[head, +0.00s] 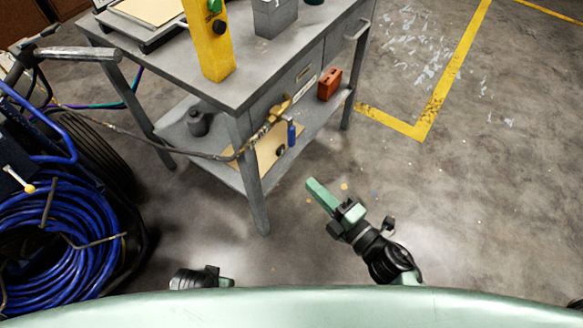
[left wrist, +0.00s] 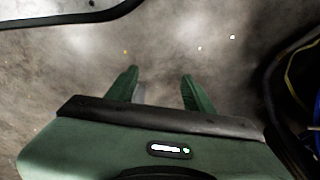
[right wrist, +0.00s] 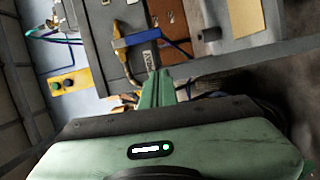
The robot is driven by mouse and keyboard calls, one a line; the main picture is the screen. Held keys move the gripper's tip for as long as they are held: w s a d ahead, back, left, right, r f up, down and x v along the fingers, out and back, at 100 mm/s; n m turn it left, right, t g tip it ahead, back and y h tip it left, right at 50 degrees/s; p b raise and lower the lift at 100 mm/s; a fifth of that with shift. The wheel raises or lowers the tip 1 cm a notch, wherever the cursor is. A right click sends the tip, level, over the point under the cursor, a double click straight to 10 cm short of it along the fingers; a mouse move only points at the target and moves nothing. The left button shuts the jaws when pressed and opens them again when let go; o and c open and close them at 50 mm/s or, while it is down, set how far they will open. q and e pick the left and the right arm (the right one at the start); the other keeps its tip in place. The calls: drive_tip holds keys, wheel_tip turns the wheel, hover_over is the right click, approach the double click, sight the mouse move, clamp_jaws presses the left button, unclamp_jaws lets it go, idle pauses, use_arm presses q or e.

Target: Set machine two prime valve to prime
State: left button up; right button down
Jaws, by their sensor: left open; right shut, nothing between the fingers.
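A hose-end fitting in brass with a blue handle (head: 291,133) hangs at the front of the grey workbench; it also shows in the right wrist view (right wrist: 136,40). I cannot tell whether it is the prime valve. A machine with a coiled blue hose (head: 60,240) stands at the left, with a small yellow-and-white lever or knob (head: 28,187) on it. No machine number is readable. My right gripper (head: 318,192) is shut and empty, apart from the bench over bare floor; its fingers show in the right wrist view (right wrist: 157,88). My left gripper (left wrist: 160,88) is open and empty above the floor.
The grey workbench (head: 180,70) carries a yellow control post (head: 207,45) with green and black buttons. Its lower shelf holds a red-orange block (head: 329,84) and a dark canister (head: 198,123). A dark hose spans machine and bench. Floor to the right is clear, with yellow lines.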

sight(292, 133)
use_arm(q)
drive_tip(key=shift+r, duration=0.1)
use_arm(e)
drive_tip(key=shift+s+a+r+n+y, duration=0.3)
drive_tip(key=shift+a+r+n+y, duration=0.15)
drive_tip(key=shift+r+n, duration=0.2)
use_arm(q)
drive_tip(key=shift+w, duration=0.15)
use_arm(e)
drive_tip(key=w+a, duration=0.4)
drive_tip(key=w, duration=0.7)
use_arm(q)
drive_tip(key=shift+f, duration=0.2)
use_arm(e)
drive_tip(key=shift+f, duration=0.1)
